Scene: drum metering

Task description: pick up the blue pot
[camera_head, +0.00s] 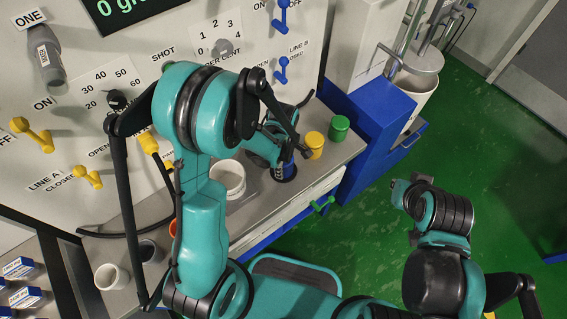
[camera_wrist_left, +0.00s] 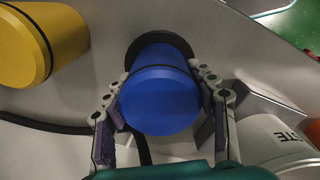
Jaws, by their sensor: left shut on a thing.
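The blue pot (camera_wrist_left: 160,98) stands in the middle of the left wrist view, in front of a dark round patch on the bench. The two fingers of my left gripper (camera_wrist_left: 163,115) lie on either side of it and are shut on it. In the head view the blue pot (camera_head: 284,173) shows only partly on the bench, and my left gripper (camera_head: 279,150) is at it, largely hidden by my own arm. My right arm is at the lower right over the floor; its gripper fingers do not show.
A yellow pot (camera_head: 314,144) and a green pot (camera_head: 339,127) stand close by on the bench (camera_head: 262,206). A white tub (camera_head: 228,178) stands to the left. A panel with levers rises behind. A blue stand (camera_head: 372,125) is at the right; green floor lies beyond.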

